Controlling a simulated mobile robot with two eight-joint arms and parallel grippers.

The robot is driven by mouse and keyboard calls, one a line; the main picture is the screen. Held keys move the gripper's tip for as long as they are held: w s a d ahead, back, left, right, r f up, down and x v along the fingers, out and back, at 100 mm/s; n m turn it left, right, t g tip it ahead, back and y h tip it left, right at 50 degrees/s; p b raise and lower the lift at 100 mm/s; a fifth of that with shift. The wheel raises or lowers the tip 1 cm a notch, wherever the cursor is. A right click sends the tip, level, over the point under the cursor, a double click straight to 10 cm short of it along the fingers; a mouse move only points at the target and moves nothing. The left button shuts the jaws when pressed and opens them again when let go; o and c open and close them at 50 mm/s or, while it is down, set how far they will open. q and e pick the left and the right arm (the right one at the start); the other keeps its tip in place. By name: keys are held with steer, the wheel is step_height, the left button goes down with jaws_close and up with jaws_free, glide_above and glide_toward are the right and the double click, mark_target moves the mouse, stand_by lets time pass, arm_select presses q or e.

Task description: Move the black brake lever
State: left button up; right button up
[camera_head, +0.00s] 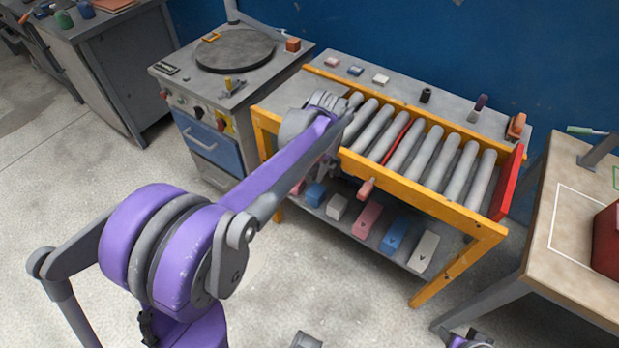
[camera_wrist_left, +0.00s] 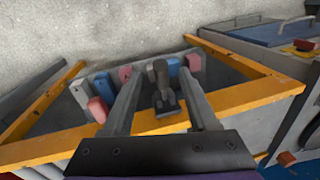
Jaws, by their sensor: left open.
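A dark grey-black lever (camera_wrist_left: 159,73) stands on a small bracket at the yellow front rail (camera_wrist_left: 150,121) of the roller table. In the left wrist view it shows between the two fingers of my left gripper (camera_wrist_left: 158,82), which are apart with a gap on each side. I cannot tell whether the fingertips reach it in depth. In the head view my left gripper (camera_head: 326,168) is at the table's front left, mostly behind my own wrist and arm, and the lever is hidden there.
Coloured blocks (camera_head: 368,219) lie on the lower shelf. A grey-blue cabinet (camera_head: 208,150) stands left, a wooden table (camera_head: 545,265) right.

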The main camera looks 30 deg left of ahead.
mark_target(310, 176)
arm_select(q)
steer(key=f, duration=0.4)
steer(key=a+f, duration=0.1)
steer(key=f, duration=0.1)
steer(key=shift+w+f+b, duration=0.1)
steer(key=shift+w+b, duration=0.15)
steer(key=shift+b, duration=0.05)
steer(key=shift+c, duration=0.2)
jaws_close()
stand_by(0.9)
